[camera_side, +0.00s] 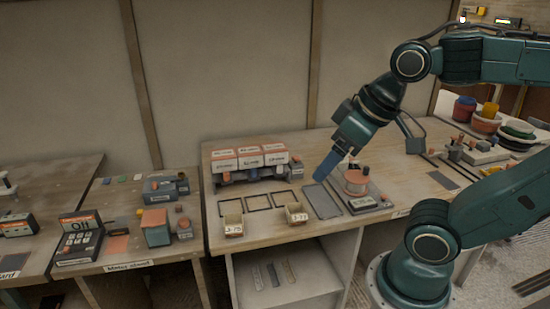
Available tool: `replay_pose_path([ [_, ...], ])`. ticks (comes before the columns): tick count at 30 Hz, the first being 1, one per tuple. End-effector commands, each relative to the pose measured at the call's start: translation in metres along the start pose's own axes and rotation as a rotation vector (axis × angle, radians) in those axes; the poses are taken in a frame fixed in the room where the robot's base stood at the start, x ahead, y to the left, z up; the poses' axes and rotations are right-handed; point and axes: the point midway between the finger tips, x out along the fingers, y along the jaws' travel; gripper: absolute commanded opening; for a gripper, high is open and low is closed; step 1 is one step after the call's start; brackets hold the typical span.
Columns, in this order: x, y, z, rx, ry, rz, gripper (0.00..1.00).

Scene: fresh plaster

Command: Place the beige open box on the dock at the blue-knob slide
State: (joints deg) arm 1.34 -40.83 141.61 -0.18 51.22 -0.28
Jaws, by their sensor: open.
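Two beige open boxes with white number labels stand near the bench's front edge: one on the left (233,226) and one to its right (297,214). Behind them are several dark square outlines (258,202) on the wood, in front of a row of orange-and-white labelled units (249,158). My gripper (336,170) is open, pointing down above the bench, over the back of a grey mat (325,204). It is behind and to the right of the right box, apart from both boxes.
A dark device with a round orange top (357,185) stands just right of the grey mat. Bowls and small parts (485,123) crowd the right end. A lower bench (130,252) at left holds a keypad and small boxes. The strip before the outlines is fairly clear.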

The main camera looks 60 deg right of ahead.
Motion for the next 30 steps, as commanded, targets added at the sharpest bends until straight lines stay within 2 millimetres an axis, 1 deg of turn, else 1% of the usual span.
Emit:
replay_pose_path([
  [5,0.003,0.012,-0.029,0.038,-0.009,0.024,0.76],
  [8,0.006,0.023,-0.050,0.066,-0.014,0.041,0.76],
  [14,0.019,0.053,-0.092,0.122,-0.024,0.074,0.76],
  [20,0.037,0.092,-0.130,0.183,-0.035,0.107,0.76],
  [21,0.041,0.101,-0.137,0.194,-0.036,0.114,0.76],
  [26,0.060,0.139,-0.159,0.242,-0.045,0.138,0.76],
  [30,0.078,0.177,-0.174,0.284,-0.051,0.159,0.76],
])
